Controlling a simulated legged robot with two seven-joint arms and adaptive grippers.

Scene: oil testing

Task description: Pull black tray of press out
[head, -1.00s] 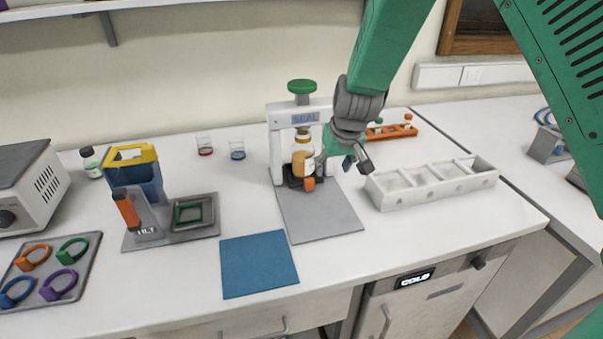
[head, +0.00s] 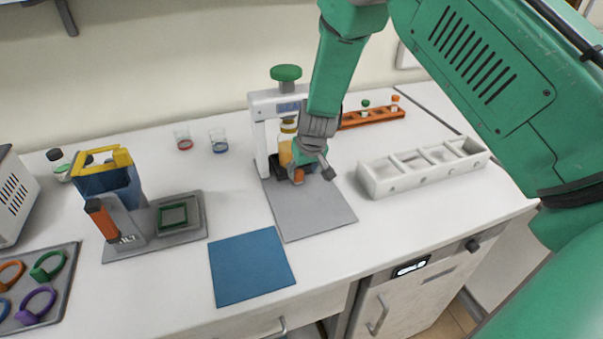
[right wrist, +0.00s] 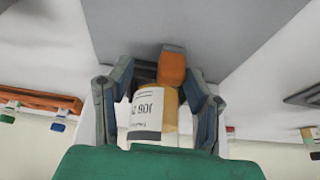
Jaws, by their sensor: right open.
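The press (head: 258,108) is a white frame with a green knob on top, standing at the back of a grey base plate. Its black tray (head: 279,160) is low inside the frame, mostly hidden by my right gripper (head: 312,167). The tray's orange handle (head: 298,176) faces the front. In the right wrist view the orange handle (right wrist: 172,67) lies between the fingertips of my open gripper (right wrist: 160,75), nearer the right finger. A labelled yellowish bottle (right wrist: 155,112) stands on the tray, between the fingers in that view. My left gripper is not in view.
Grey base plate (head: 312,212) is bare in front of the press. A white compartment rack (head: 420,173) stands to its right, an orange rack (head: 372,118) behind. A blue mat (head: 250,268) lies at front left; a grey device (head: 160,232) stands left. Two small beakers (head: 219,143) stand behind.

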